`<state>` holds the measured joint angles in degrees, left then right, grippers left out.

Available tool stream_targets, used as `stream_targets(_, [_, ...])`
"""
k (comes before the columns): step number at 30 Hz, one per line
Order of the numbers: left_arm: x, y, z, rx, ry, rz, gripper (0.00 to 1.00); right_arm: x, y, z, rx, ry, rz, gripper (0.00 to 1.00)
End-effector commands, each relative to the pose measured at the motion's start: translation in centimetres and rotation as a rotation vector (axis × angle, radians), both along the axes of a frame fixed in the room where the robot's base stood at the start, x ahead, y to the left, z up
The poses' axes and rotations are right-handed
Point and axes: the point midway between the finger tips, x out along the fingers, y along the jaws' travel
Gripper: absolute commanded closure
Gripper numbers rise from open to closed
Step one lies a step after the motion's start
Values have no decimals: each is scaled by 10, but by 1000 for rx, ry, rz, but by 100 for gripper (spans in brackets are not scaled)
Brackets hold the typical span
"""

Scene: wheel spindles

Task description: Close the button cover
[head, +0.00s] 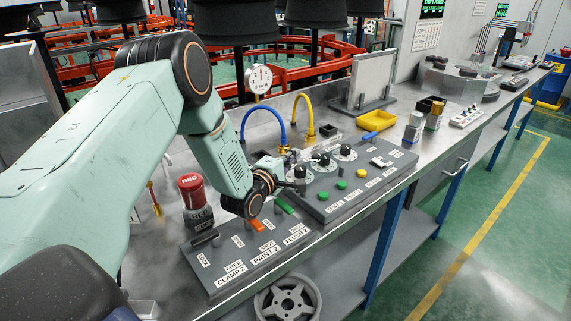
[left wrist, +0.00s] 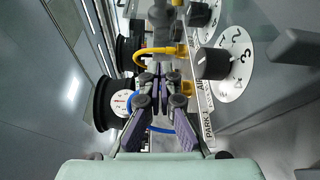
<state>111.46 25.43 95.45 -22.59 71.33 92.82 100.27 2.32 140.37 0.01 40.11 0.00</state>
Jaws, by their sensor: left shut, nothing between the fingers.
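Numbered dials with black knobs (left wrist: 213,63) lie to the right of the fingers there. On the panel in the head view are green and yellow buttons (head: 341,185) and a white switch-like part (head: 381,161). I cannot tell for sure which part is the button cover. My right gripper is not in view.
A second panel (head: 247,251) with labels and coloured switches lies nearer. A blue hose (head: 262,112) and a yellow hose (head: 306,103) arch behind the gripper.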

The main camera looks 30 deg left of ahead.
Motion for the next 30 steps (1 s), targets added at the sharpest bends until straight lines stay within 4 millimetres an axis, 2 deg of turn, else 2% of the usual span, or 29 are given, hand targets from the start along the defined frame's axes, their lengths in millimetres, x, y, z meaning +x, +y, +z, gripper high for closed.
stream_targets(4, [17,-3,-1,1,1,-3,100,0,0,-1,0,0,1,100])
stream_targets(10, [10,-26,3,0,2,-3,100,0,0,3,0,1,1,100])
stream_targets(15, [7,-35,4,0,0,-1,100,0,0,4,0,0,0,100])
stream_targets(30, [6,-37,4,11,-4,0,100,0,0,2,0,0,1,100])
